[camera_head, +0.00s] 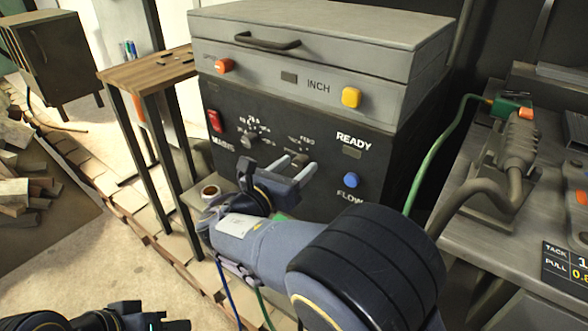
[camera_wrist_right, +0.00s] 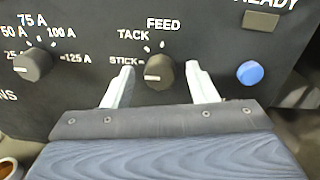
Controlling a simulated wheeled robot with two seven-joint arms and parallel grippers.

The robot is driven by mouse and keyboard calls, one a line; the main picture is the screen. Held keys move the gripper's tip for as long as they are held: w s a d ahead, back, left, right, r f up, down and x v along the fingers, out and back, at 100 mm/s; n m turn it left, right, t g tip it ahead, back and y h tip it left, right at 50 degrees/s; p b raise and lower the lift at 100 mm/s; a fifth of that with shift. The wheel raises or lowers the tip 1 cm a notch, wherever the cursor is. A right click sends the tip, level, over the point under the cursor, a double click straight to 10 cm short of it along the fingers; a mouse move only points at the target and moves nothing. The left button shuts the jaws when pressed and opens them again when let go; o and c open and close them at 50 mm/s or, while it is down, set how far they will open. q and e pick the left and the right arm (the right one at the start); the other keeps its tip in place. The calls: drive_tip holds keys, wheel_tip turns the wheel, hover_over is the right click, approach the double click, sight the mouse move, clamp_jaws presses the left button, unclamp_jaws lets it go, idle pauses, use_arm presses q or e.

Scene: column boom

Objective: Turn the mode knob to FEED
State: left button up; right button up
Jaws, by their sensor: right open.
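The mode knob (camera_wrist_right: 159,71) is a dark round knob on the black front panel, with STICK at its left, TACK at its upper left and FEED above it. Its pointer seems to face left, towards STICK, but is small. In the head view the knob (camera_head: 300,160) is partly covered by my gripper. My right gripper (camera_head: 278,172) is open, its two pale fingers on either side of the knob with visible gaps in the wrist view (camera_wrist_right: 160,76). My left gripper (camera_head: 155,322) is at the bottom left edge, cut off, away from the panel.
An amperage knob (camera_wrist_right: 33,62) sits left of the mode knob, and a blue FLOW button (camera_head: 351,180) at its lower right. A red switch (camera_head: 215,120) is at the panel's left. A small wooden table (camera_head: 150,72) stands left, a grey bench (camera_head: 455,225) right.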

drive_tip(key=c, duration=1)
